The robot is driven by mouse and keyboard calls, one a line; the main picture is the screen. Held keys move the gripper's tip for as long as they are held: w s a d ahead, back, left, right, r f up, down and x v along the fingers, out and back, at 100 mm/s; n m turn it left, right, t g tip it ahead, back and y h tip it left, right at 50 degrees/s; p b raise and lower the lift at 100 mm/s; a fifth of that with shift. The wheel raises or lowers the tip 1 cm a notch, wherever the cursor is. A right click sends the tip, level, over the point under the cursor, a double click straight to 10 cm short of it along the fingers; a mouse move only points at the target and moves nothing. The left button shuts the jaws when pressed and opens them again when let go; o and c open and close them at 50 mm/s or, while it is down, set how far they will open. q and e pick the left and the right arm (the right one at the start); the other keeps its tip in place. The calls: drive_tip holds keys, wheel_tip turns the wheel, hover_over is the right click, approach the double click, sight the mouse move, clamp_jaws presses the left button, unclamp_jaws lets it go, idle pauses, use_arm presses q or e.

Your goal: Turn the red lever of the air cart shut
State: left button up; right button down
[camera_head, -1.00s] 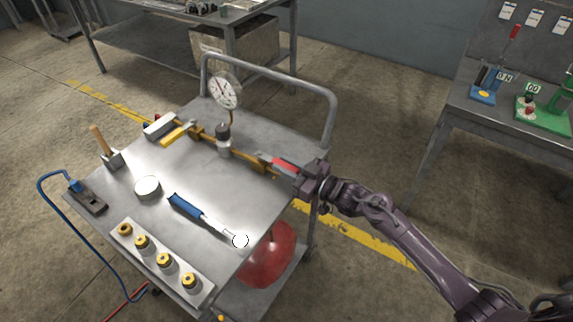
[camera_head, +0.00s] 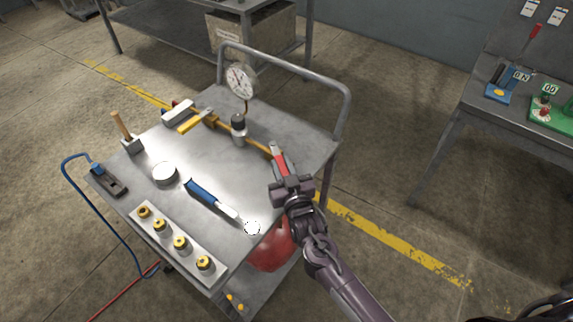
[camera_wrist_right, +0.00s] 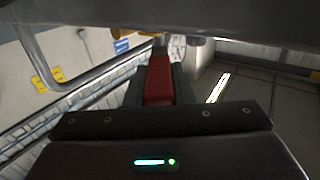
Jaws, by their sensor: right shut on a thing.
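The air cart (camera_head: 205,155) is a metal cart with a brass pipe line (camera_head: 258,146) across its top. The red lever (camera_head: 279,158) sits at the right end of that line and now points toward the front of the cart, across the pipe. My right gripper (camera_head: 286,178) is shut on the lever. In the right wrist view the red lever (camera_wrist_right: 159,82) lies between the fingers. The lever's pivot is partly hidden by the gripper. My left gripper is not in view.
A pressure gauge (camera_head: 240,82) and a regulator (camera_head: 239,125) stand along the pipe. A mallet (camera_head: 127,135), a blue-handled tool (camera_head: 207,196) and a rack of brass fittings (camera_head: 176,240) lie on the cart. A bent handrail (camera_head: 290,70) rises at its far side. A red tank (camera_head: 271,248) sits below.

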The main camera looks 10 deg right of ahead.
drive_tip(key=shift+a+h, duration=0.15)
drive_tip(key=shift+h, duration=0.15)
drive_tip(key=c, duration=1.2)
unclamp_jaws()
drive_tip(key=shift+c, duration=0.2)
drive_tip(key=s+b, duration=0.1)
drive_tip(key=s, duration=0.6)
drive_tip(key=shift+s+d, duration=0.4)
drive_tip(key=shift+d, duration=0.05)
drive_tip(key=shift+c, duration=0.3)
